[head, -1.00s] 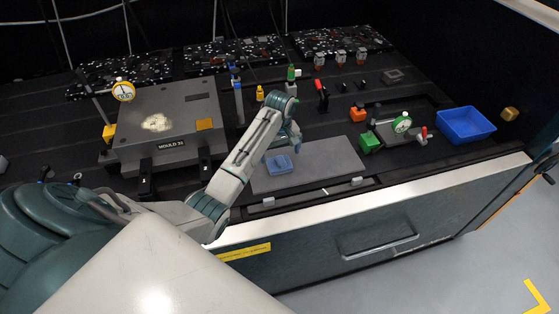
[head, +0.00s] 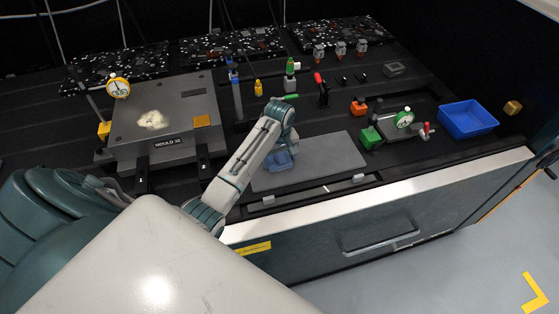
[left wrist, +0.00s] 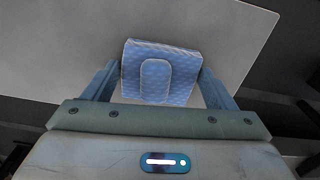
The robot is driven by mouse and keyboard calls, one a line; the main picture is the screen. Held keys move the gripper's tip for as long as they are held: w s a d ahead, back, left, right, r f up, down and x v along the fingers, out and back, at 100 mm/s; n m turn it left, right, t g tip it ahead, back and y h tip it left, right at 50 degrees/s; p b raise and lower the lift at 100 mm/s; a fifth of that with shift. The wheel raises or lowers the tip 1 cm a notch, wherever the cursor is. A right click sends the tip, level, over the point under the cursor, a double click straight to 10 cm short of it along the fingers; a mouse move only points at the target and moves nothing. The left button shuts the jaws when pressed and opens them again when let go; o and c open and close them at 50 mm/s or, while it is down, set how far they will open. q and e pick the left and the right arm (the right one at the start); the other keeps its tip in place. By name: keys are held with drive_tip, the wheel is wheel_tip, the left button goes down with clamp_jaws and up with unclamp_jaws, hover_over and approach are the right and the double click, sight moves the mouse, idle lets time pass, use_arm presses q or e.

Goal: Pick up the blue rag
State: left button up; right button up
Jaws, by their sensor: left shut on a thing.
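The blue rag (head: 281,160) is a small folded pad over the grey plate (head: 325,160) in the head view. In the left wrist view the rag (left wrist: 160,72) has a patterned face and sits between the two fingers of my left gripper (left wrist: 159,85). My left gripper (head: 279,152) is shut on the rag, and the arm hides part of both in the head view. I cannot tell whether the rag still touches the plate. My right gripper is not in view.
A mould block (head: 165,120) with a yellow dial gauge (head: 118,88) stands to the left. The plate's right part is bare. A metal bench edge (head: 400,188) runs along the front.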

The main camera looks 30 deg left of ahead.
sight(278, 159)
use_arm(q)
drive_tip(key=shift+f, duration=0.1)
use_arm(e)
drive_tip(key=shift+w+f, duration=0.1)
